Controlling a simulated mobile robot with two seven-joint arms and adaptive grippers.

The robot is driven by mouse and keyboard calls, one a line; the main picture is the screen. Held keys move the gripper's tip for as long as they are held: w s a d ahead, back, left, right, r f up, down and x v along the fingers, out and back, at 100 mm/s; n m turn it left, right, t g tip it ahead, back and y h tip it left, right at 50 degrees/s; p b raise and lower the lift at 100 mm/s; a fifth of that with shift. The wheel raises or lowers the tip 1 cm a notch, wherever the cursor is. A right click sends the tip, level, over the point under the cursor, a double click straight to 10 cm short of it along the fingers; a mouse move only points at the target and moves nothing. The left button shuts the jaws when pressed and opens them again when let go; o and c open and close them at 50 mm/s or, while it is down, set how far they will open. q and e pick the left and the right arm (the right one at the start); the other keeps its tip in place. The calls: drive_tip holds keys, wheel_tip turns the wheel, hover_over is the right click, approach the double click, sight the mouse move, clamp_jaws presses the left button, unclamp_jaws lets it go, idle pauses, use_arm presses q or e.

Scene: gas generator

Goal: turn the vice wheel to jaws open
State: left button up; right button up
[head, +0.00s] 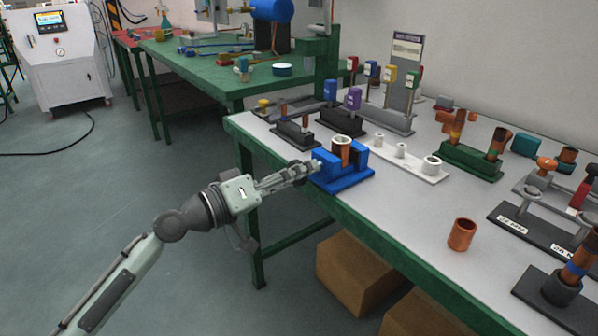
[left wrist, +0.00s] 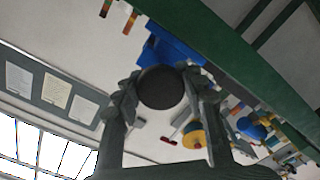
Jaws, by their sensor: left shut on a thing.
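The blue vice (head: 345,180) stands at the near left edge of the grey-topped bench. A copper tube (head: 341,152) with a pale rim stands upright between its jaws; I cannot tell how tightly the jaws hold it. My left gripper (head: 305,168) reaches in from the left to the vice's wheel side and is shut on the wheel. In the left wrist view the round dark vice wheel (left wrist: 161,88) lies between the two fingers of the left gripper (left wrist: 160,95), with the blue vice (left wrist: 165,48) behind it. The right gripper is not in view.
A white holder (head: 405,160) with pegs and a green stand (head: 470,160) are right of the vice. Dark stands with coloured posts are behind it. A loose copper fitting (head: 461,235) stands near the front edge. Cardboard boxes (head: 352,275) sit under the bench.

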use_arm(q)
drive_tip(key=o, duration=1.2)
drive_tip(key=v, duration=1.2)
